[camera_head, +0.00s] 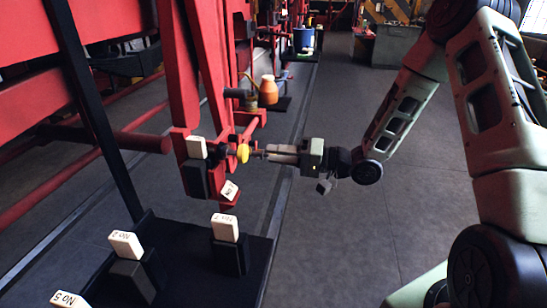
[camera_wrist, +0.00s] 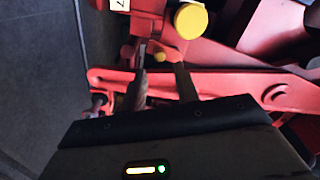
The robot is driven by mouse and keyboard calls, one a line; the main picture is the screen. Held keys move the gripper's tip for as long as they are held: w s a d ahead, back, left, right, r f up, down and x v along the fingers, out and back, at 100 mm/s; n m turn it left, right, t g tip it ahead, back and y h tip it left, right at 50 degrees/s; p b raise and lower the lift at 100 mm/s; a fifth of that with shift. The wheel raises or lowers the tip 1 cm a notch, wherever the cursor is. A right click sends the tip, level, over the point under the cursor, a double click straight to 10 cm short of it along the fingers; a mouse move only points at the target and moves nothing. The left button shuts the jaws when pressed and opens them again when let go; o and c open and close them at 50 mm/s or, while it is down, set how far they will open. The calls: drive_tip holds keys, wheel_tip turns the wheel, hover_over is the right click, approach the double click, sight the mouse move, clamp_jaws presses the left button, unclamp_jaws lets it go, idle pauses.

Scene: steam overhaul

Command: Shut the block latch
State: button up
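A round yellow knob (camera_head: 243,153) sits on the red frame (camera_head: 181,70) in the head view, beside a dark block with a white top (camera_head: 196,147). I cannot tell for sure which part is the block latch. My gripper (camera_head: 262,153) points left at the knob, just right of it. In the wrist view a large yellow disc (camera_wrist: 190,20) and a small yellow tip (camera_wrist: 159,57) show beyond my gripper (camera_wrist: 160,66). Its two dark fingers stand apart, with red metal visible between them and nothing clearly held. Contact with the knob cannot be told.
White-topped blocks (camera_head: 225,228) stand on a dark bench (camera_head: 200,278) at the front left. A white tag (camera_head: 229,191) hangs below the knob. An orange oil can (camera_head: 268,90) stands farther back. The grey floor (camera_head: 330,240) at right is clear.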

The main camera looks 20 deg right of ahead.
drive_tip(key=b+x, duration=0.2)
drive_tip(key=x, duration=0.4)
drive_tip(key=shift+w+a, duration=0.2)
drive_tip(key=shift+a, duration=0.05)
clamp_jaws()
idle(1.4)
